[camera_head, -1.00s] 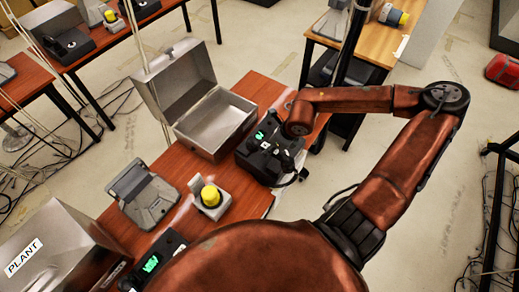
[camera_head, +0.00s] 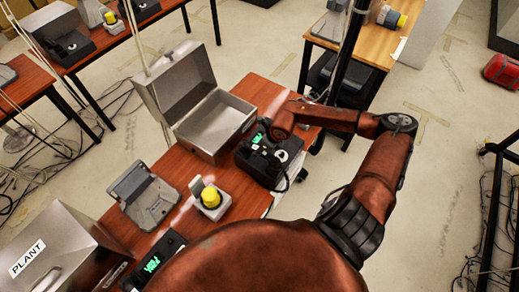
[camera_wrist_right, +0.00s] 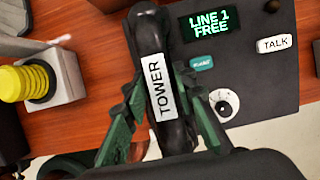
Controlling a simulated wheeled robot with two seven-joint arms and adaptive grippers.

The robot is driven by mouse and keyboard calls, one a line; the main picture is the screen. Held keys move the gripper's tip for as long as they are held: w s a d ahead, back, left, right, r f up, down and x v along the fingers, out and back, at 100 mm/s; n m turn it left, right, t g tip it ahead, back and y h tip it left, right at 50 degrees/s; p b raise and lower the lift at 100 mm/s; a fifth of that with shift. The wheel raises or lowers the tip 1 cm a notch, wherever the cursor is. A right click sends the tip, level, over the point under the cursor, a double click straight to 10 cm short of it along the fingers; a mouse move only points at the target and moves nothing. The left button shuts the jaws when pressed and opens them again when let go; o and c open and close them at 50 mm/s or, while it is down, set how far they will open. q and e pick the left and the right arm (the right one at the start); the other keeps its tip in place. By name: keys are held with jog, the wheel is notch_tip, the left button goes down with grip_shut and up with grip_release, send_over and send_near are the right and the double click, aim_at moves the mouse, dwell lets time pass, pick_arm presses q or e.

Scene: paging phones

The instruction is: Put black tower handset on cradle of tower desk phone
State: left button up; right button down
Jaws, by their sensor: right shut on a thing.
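The black handset (camera_wrist_right: 172,122) has a white TOWER label and shows upright in the middle of the right wrist view. My right gripper (camera_wrist_right: 160,80) is shut on it, with one green finger on each side. The black desk phone (camera_wrist_right: 262,75), with a lit LINE 1 FREE screen, lies right of and partly behind the handset. In the head view the desk phone (camera_head: 258,170) stands on the red-brown table below my right wrist, which hides much of the grip. I cannot tell whether the handset touches the cradle. My left gripper is not in view.
An open grey metal box (camera_head: 215,125) stands beside the desk phone. A yellow-topped device (camera_head: 210,200), a grey cradle-like stand (camera_head: 143,195) and another phone with a green screen (camera_head: 158,262) are on the same table. A PLANT box (camera_head: 60,245) is at lower left.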

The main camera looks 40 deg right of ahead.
jog(key=c, duration=2)
grip_release()
jog(key=shift+f, duration=0.1)
jog(key=shift+c, duration=0.2)
jog(key=o, duration=0.5)
jog(key=shift+c, duration=0.2)
jog(key=shift+r, duration=0.2)
jog(key=b+v, duration=0.1)
jog(key=v, duration=1)
jog(key=shift+s+f, duration=0.1)
jog(key=shift+s+r, duration=0.15)
jog(key=shift+r, duration=0.35)
